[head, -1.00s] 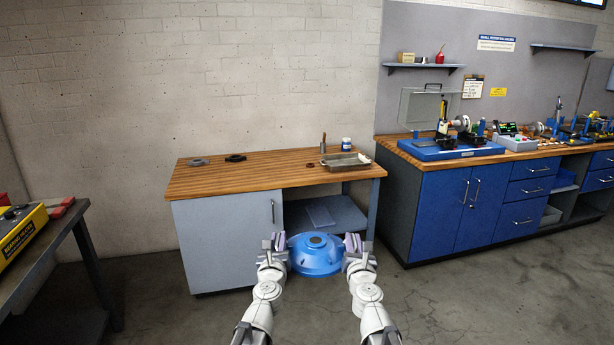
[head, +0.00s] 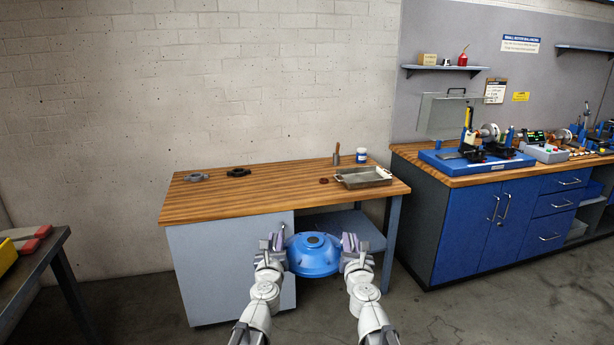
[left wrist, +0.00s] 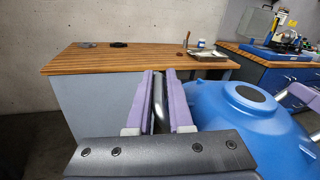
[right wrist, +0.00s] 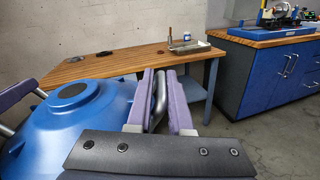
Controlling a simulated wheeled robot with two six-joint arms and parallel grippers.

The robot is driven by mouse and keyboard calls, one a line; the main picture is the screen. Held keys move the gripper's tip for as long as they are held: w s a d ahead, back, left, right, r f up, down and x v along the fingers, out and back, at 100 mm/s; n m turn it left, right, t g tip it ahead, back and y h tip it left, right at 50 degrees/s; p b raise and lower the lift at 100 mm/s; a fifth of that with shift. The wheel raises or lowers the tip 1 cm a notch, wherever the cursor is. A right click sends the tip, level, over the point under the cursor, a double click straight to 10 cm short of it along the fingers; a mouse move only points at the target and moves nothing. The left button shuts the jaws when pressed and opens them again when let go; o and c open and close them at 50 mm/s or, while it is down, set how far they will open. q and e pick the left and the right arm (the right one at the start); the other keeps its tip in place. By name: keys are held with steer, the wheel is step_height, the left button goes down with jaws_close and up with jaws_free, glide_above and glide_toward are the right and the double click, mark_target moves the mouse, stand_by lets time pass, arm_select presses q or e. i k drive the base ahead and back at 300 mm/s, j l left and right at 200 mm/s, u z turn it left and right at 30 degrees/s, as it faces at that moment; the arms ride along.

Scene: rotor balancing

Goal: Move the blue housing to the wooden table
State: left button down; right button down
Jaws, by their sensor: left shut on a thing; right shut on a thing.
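The blue housing (head: 313,257) is a round domed part with a dark disc on top. It hangs level between my two grippers, in front of the wooden table (head: 240,201) and lower than its top. My left gripper (head: 273,245) is shut on a grey bar handle at the housing's left side. My right gripper (head: 351,245) is shut on the matching handle at its right side. The left wrist view shows the purple-padded fingers (left wrist: 160,100) around the bar, with the housing (left wrist: 245,115) to the right. The right wrist view shows the same grip (right wrist: 160,100), with the housing (right wrist: 80,110) to the left.
On the table stand a metal tray (head: 363,182), a blue-white jar (head: 361,156), a brush-like tool (head: 336,154) and dark rings (head: 238,172). The middle and front left of the top are clear. A blue cabinet bench (head: 480,220) is right, a dark table (head: 35,250) left.

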mark_target(276, 175)
steer(key=i+j, duration=0.1)
steer(key=i, duration=3.25)
steer(key=u, duration=0.5)
